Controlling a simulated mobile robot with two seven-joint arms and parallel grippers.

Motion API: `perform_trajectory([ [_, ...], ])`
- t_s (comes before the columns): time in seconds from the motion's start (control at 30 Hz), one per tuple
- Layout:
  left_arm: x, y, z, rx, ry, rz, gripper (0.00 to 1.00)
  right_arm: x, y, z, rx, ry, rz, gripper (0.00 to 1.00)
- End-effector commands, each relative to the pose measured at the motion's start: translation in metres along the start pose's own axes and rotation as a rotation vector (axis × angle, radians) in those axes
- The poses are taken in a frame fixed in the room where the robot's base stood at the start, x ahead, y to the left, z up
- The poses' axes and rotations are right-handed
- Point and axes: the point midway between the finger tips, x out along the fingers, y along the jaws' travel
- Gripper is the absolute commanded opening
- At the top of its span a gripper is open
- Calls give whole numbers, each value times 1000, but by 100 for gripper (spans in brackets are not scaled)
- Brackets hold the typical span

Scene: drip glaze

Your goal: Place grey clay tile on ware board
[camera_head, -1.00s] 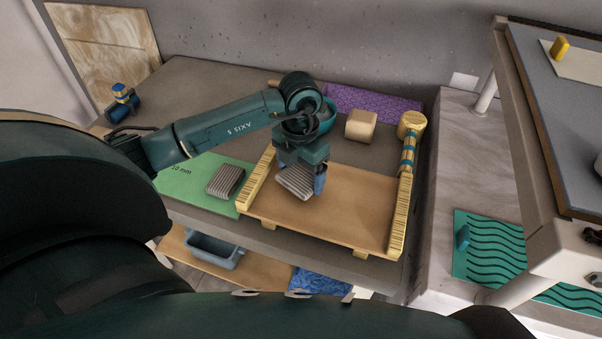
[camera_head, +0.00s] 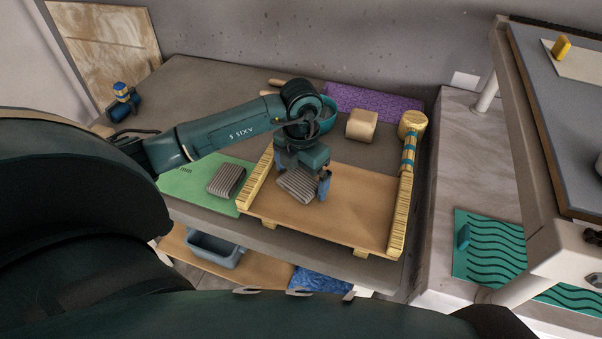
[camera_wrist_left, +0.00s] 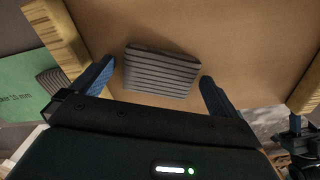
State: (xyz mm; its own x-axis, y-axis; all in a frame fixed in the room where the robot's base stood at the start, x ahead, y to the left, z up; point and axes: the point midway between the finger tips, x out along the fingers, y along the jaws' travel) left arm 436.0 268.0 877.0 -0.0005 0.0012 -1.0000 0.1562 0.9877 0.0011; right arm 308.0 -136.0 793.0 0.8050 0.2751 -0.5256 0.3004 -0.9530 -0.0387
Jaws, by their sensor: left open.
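A ridged grey clay tile (camera_head: 297,185) lies on the left part of the wooden ware board (camera_head: 350,210), near its left yellow rail. It also shows in the left wrist view (camera_wrist_left: 160,72), with bare board around it. My left gripper (camera_head: 302,180) is open just above this tile. In the wrist view its two blue fingers (camera_wrist_left: 155,85) stand on either side of the tile, with a gap on each side. A second ridged grey tile (camera_head: 226,180) lies on the green mat (camera_head: 192,185) left of the board.
A yellow-and-teal roller or mallet (camera_head: 409,145) rests by the board's right rail. A beige block (camera_head: 361,125), a teal bowl (camera_head: 327,115) and a purple textured mat (camera_head: 372,103) are behind the board. The board's middle and right are clear.

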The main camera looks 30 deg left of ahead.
Motion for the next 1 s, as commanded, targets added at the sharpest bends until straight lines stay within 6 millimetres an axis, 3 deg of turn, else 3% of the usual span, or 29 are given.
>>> perform_trajectory([
  [0.53, -102, 0, 1, 1, -5, 1, 100, 3, -2, 9, -2, -2, -7, 36],
  [0.7, -118, 0, 0, 0, -1, 0, 100, 2, -3, 7, -4, 4, -10, 36],
  [1.0, -121, 0, 0, 0, 0, 0, 100, 2, -3, 7, -6, 3, -11, 36],
])
